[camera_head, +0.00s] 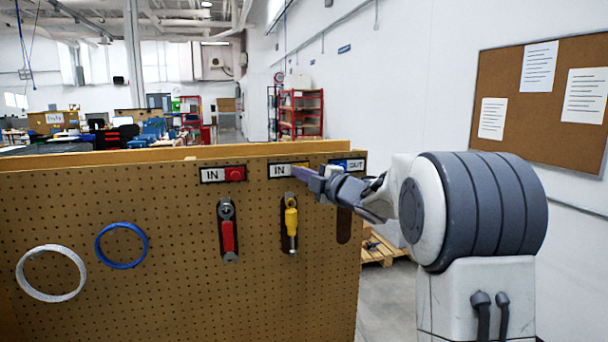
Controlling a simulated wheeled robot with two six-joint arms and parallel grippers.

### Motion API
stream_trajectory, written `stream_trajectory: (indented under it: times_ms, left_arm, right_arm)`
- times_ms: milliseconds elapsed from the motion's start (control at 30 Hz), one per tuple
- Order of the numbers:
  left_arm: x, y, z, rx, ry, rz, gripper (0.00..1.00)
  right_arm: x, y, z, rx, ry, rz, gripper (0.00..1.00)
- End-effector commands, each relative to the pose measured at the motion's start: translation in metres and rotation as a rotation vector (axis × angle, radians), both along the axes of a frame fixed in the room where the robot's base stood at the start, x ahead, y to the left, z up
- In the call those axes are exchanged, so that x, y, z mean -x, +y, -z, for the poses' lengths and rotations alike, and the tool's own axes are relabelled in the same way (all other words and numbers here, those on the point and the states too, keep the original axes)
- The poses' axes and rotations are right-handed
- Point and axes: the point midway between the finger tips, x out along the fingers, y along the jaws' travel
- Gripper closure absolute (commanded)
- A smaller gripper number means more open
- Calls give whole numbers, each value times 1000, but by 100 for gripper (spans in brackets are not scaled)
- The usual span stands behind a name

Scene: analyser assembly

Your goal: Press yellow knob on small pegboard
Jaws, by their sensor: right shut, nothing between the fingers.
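The pegboard (180,290) stands upright in front of me, with plates along its top edge. A left IN plate (211,174) has a red knob (235,174) at its right. No yellow knob shows. A yellow-handled tool (291,218) hangs below the middle plate. My right gripper is shut and empty, its tips over that plate's right end; I cannot tell if they touch. My left gripper is out of view.
A red-handled tool (228,236) hangs below the left plate. A blue ring (121,245) and a white ring (51,273) hang at the left. The OUT plate (356,165) is partly behind my right arm. A corkboard (560,115) is on the right wall.

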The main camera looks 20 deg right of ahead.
Motion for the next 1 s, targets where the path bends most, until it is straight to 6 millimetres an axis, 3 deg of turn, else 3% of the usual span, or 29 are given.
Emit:
stream_trajectory:
  times_ms: [167,400,700,1000]
  left_arm:
    - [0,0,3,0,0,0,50]
    - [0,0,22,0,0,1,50]
    - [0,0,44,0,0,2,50]
    - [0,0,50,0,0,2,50]
  right_arm:
    - [0,4,0,1,-1,1,100]
    - [2,38,-3,1,-3,4,100]
    - [70,12,0,2,-3,12,100]
    - [96,5,-1,-1,0,10,100]
